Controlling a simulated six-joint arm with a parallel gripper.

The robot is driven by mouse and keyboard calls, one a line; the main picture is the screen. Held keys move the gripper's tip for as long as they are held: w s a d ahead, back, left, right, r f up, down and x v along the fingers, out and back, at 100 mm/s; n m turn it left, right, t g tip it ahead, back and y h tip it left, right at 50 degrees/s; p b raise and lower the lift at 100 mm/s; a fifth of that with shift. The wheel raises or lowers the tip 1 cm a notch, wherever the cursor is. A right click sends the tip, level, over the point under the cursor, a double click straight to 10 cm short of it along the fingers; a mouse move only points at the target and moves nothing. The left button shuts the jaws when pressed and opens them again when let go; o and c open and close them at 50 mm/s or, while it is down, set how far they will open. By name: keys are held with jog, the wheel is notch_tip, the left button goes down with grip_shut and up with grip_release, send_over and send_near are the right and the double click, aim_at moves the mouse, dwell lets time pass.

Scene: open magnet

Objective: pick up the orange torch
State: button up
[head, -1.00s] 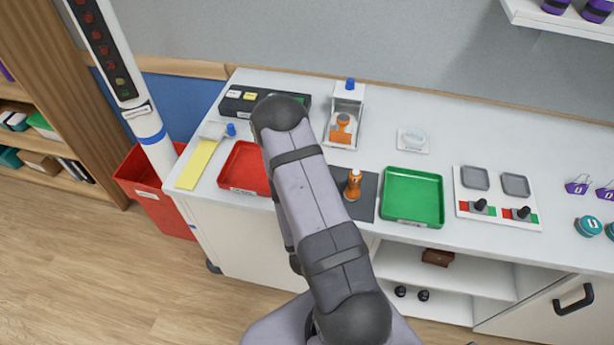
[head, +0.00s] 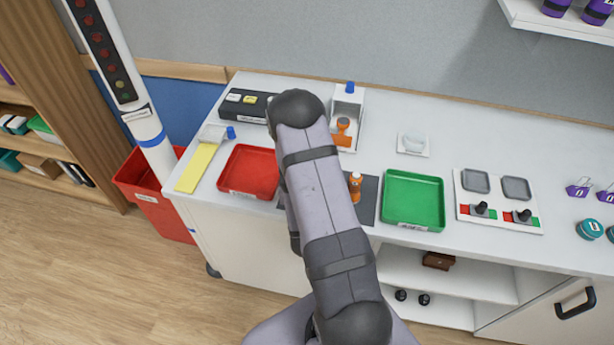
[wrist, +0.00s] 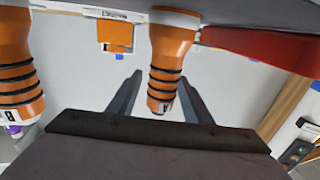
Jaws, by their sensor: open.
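In the wrist view, an orange torch (wrist: 166,85) with black rings and a pale collar shows between the two fingers of my gripper (wrist: 161,79). The fingers are open, with a gap on each side of the torch. A second, similar orange torch (wrist: 15,75) stands to the left, outside the fingers. In the head view, one orange torch (head: 355,186) shows on the dark mat (head: 368,200), just right of my arm. My arm hides my gripper and the other torch there.
A red tray (head: 235,191) lies left of my arm and a green tray (head: 413,225) right of the mat. A white holder (head: 355,99) with an orange piece (head: 343,132) stands behind. A switch panel (head: 498,212) is further right.

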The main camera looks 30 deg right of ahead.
grip_shut()
jog(key=shift+r, duration=0.1)
notch_tip(320, 180, up, 10)
jog(key=p, duration=0.4)
dwell(0.6)
